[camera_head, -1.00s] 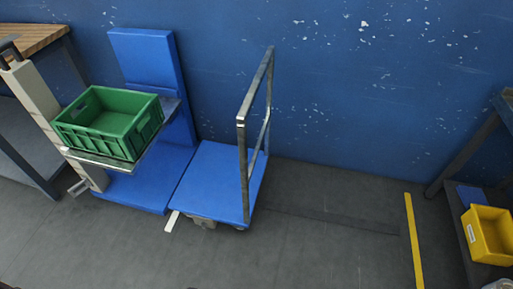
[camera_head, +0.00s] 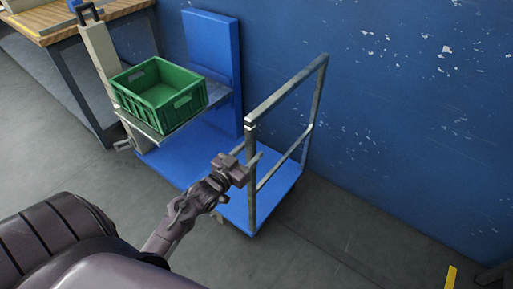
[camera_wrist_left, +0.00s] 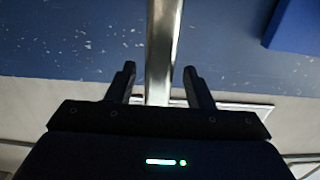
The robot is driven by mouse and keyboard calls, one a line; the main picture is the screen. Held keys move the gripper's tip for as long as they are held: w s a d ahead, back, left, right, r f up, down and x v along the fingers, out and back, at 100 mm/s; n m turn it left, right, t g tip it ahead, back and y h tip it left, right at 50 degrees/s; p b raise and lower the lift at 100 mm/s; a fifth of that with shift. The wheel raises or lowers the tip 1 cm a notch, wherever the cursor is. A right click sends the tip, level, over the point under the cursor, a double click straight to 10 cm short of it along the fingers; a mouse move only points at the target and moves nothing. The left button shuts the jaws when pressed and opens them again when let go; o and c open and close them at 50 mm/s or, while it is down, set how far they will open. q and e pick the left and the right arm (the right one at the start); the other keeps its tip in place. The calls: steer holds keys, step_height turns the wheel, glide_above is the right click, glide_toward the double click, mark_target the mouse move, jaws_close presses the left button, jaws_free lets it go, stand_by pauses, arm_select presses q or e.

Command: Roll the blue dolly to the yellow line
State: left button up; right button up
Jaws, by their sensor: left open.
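The blue dolly (camera_head: 279,187) stands on the floor, with a grey metal push handle (camera_head: 318,95) rising from its right end. The yellow line (camera_head: 450,278) shows only in part at the lower right, apart from the dolly. My left gripper (camera_head: 251,166) is open at the near upright of the handle. In the left wrist view the metal upright (camera_wrist_left: 163,45) runs between the two open fingers (camera_wrist_left: 160,82); I cannot tell whether they touch it. My forearm hides part of the dolly's deck. My right gripper is not in view.
A wooden-topped workbench (camera_head: 65,25) stands at far left. The blue wall (camera_head: 410,130) runs behind. Floor (camera_head: 345,245) right of the dolly is clear.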

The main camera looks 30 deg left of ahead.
arm_select(q)
steer(key=shift+w+d, duration=0.2)
steer(key=shift+w, duration=1.3)
jaws_close()
